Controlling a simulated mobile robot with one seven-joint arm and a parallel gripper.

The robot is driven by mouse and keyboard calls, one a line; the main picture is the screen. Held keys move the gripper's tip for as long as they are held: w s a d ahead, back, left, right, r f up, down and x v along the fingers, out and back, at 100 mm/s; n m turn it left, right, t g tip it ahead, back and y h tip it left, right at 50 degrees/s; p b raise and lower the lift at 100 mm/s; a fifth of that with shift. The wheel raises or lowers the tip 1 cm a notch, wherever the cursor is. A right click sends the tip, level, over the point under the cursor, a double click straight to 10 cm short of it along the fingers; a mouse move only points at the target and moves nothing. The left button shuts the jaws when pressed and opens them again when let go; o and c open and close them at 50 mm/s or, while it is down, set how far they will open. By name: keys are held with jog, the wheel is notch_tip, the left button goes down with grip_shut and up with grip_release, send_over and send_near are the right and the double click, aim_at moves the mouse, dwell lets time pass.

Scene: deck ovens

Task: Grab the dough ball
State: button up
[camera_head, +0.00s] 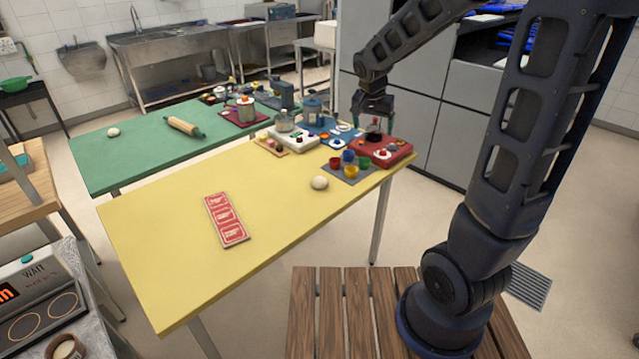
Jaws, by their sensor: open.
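A pale, round dough ball (319,183) lies on the yellow table (160,225), near its right side edge and in front of the small coloured cups. A second pale ball (113,132) lies on the green table behind, at its left. My gripper (372,122) hangs pointing down at the far right end of the yellow table, above the red box. It is to the right of and beyond the nearer dough ball, apart from it. Its fingers are small in the view; it is open, and I see nothing held in it.
Several coloured cups (350,170) stand beside the dough ball. A red box (384,151) and a white box (293,137) stand behind them. A red card strip (226,219) lies left of the ball. A rolling pin (185,126) lies on the green table (100,170).

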jog(key=w+a+f+m, duration=0.1)
jog(key=w+a+f, duration=0.4)
jog(key=a+f, duration=0.25)
jog(key=m+h, duration=0.1)
send_near(318, 178)
jog(key=shift+t, duration=0.3)
jog(key=x, duration=0.5)
jog(key=shift+w+d+f, duration=0.1)
jog(key=shift+w+f, duration=0.05)
jog(key=shift+f, duration=0.2)
jog(key=shift+s+x, duration=0.15)
jog(key=shift+x, duration=1.15)
jog(key=shift+s+x, duration=0.15)
jog(key=shift+x, duration=1.2)
jog(key=shift+f, duration=0.1)
jog(key=c, duration=1)
jog(key=shift+c, duration=0.2)
